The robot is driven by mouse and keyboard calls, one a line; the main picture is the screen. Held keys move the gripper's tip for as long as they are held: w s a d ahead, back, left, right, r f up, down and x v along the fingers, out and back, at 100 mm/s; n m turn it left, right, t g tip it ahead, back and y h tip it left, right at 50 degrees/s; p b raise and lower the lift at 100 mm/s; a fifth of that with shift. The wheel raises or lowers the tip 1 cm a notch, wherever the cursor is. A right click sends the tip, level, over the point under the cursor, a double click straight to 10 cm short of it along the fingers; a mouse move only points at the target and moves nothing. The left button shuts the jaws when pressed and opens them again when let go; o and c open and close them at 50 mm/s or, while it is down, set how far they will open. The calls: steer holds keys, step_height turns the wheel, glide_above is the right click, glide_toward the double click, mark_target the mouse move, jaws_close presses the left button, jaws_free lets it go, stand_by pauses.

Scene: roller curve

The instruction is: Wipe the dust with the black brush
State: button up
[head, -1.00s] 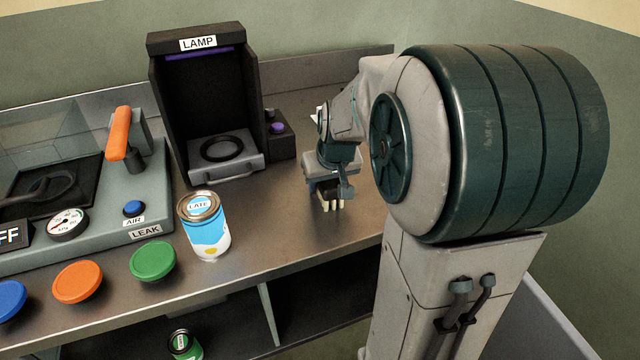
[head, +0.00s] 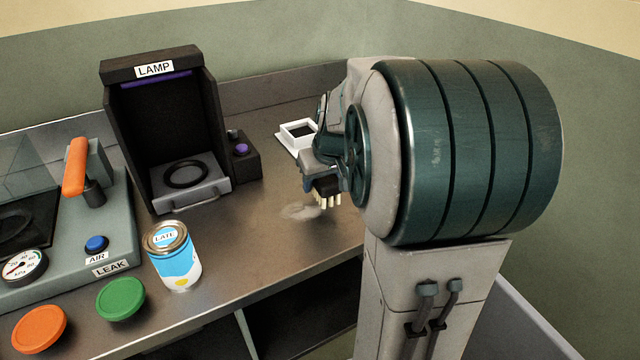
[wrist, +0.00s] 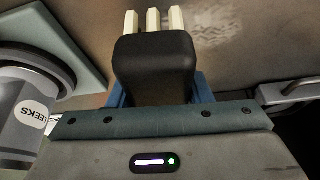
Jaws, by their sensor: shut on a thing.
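The black brush (head: 326,186) has pale bristles pointing down and sits in my gripper (head: 318,174). It also shows in the wrist view (wrist: 154,62), with the blue fingers of my gripper (wrist: 155,90) on both sides of its black body. A pale smudge of dust (head: 300,211) lies on the metal bench, just left of and below the bristles in the head view. A faint speckled patch, seemingly the dust (wrist: 215,14), shows at the top of the wrist view. Whether the bristles touch the bench is unclear.
A can labelled LATE (head: 174,258) stands front left of the dust. The LAMP box (head: 155,72) and its tray (head: 189,184) are behind left. A white square frame (head: 284,136) lies behind my gripper. A LEEKS-labelled cylinder (wrist: 28,110) shows in the wrist view.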

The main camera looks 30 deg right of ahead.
steer(key=shift+r+p, duration=1.45)
steer(key=shift+r, duration=0.95)
